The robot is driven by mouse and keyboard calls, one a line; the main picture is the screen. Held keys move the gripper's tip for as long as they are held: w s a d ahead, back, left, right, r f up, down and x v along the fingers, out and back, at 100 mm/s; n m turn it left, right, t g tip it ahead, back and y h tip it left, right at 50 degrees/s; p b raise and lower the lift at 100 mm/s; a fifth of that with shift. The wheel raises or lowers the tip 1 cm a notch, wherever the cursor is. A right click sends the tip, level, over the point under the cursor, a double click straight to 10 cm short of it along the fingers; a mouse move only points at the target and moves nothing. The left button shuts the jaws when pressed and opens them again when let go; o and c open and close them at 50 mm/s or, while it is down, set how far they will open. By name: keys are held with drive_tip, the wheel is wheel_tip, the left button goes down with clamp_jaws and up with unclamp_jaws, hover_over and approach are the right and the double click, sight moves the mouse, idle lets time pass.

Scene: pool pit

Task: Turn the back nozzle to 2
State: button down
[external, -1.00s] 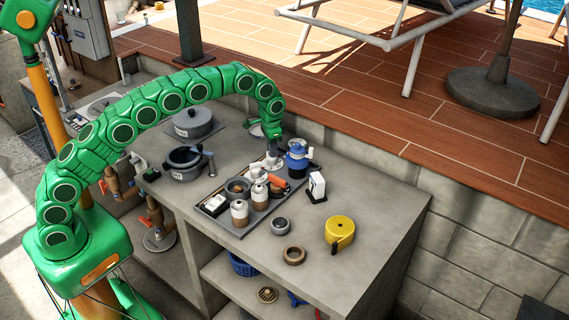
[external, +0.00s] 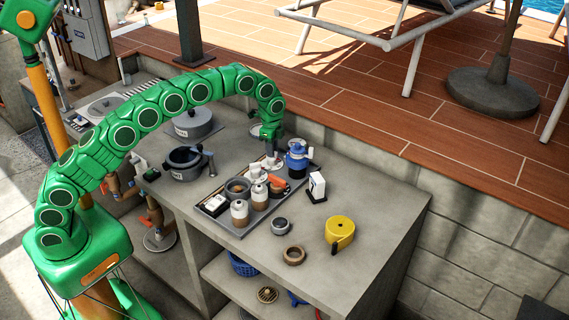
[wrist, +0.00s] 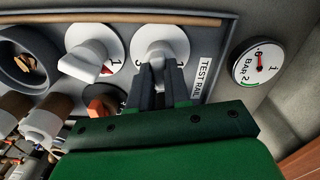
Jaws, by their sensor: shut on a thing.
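The grey test rail (external: 243,232) lies on the counter with several fittings on it. The back nozzle (wrist: 160,42) is a white knob on a round white dial at the rail's far end. My gripper (wrist: 163,78) is shut on its knob; the fingers hide part of the dial. A 3 shows left of the fingers; the mark on the right is partly covered, so I cannot tell the setting. A second white nozzle (wrist: 88,62), with a red mark beside a 1, stands to its left, apart from my fingers. In the external view my gripper (external: 271,150) is over the far end.
A round pressure gauge (wrist: 258,62) lies right of the rail. A blue pump-like object (external: 297,160) stands close to my gripper. Brown-and-white bottles (external: 240,213), a white block (external: 317,187) and a yellow tape (external: 340,231) are nearer.

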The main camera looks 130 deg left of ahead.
drive_tip(key=shift+f+m, duration=0.15)
drive_tip(key=shift+m, duration=0.95)
drive_tip(key=c, duration=1.1)
unclamp_jaws()
drive_tip(key=shift+r, duration=0.25)
wheel_tip(320, 180, up, 6)
drive_tip(key=shift+f, duration=0.1)
drive_tip(key=shift+r, duration=0.8)
